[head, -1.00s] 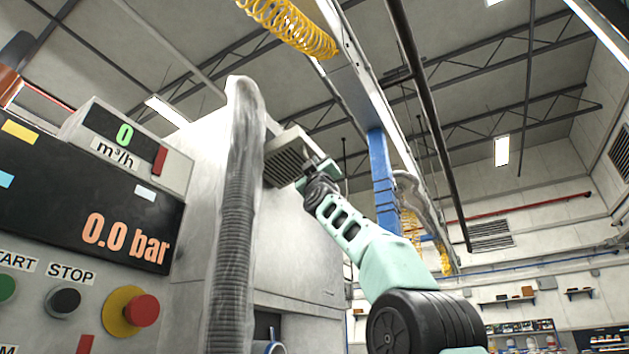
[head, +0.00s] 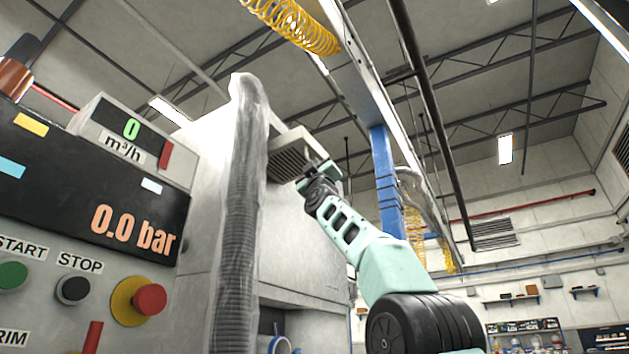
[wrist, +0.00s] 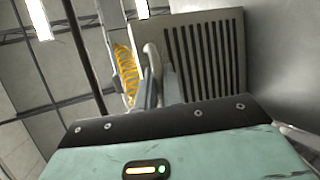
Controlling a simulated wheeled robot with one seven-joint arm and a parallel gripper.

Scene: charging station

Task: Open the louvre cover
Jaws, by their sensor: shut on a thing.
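The louvre cover (head: 289,163) is a beige slatted panel high on the grey cabinet, just right of the hose. In the head view it stands out from the cabinet's side at an angle. In the wrist view its dark slots (wrist: 205,55) fill the upper middle. A pale curved handle (wrist: 153,58) stands at the cover's left edge. My gripper (head: 326,170) is at the cover's right edge. In the wrist view its fingers (wrist: 159,88) are shut on the handle. The fingertips are partly hidden behind the handle and cover.
A thick wrapped hose (head: 240,200) runs vertically close to the left of the cover. The control panel (head: 90,190) with buttons is at left. A blue post (head: 386,175) and yellow coiled hoses (head: 290,25) are nearby. Space right of my arm looks clear.

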